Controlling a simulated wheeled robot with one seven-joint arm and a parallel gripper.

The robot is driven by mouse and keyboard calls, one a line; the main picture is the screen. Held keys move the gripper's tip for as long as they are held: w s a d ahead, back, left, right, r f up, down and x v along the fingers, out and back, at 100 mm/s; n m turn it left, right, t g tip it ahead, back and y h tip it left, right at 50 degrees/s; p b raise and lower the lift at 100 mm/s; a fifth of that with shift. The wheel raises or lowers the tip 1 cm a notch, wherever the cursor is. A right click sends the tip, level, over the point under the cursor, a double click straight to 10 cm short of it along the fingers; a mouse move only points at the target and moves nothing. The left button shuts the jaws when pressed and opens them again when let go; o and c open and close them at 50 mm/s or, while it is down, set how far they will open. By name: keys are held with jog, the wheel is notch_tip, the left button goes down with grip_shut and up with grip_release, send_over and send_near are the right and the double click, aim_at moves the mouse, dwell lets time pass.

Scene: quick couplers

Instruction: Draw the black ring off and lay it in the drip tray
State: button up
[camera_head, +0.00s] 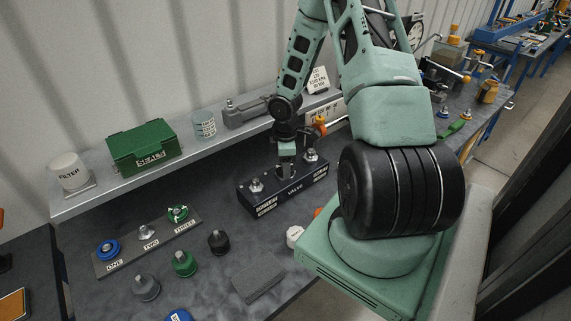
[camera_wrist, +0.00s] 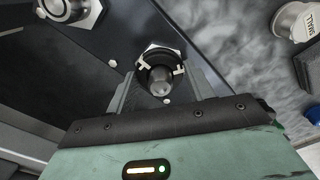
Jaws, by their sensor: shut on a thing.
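The black ring (camera_wrist: 150,81) sits around a metal coupling post in the wrist view, with small white marks on its rim. My gripper (camera_wrist: 163,90) is shut on it, one finger on each side. In the head view my gripper (camera_head: 287,163) points down over the middle post of the dark valve block (camera_head: 285,192), and the ring is too small to make out there. A flat dark grey piece (camera_head: 258,283) lies on the bench near its front edge; I cannot tell for sure that it is the drip tray.
Bare metal couplings stand on the block to the left (camera_head: 256,186) and right (camera_head: 311,156) of my gripper. A labelled rack (camera_head: 148,244) and several loose caps, including a black one (camera_head: 218,242), are at left. A shelf with a green box (camera_head: 141,146) runs behind.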

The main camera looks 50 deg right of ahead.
jog(key=shift+r+p, duration=2.65)
jog(key=shift+r, duration=0.15)
jog(key=shift+r, duration=0.1)
notch_tip(320, 180, up, 4)
jog(key=p, duration=0.4)
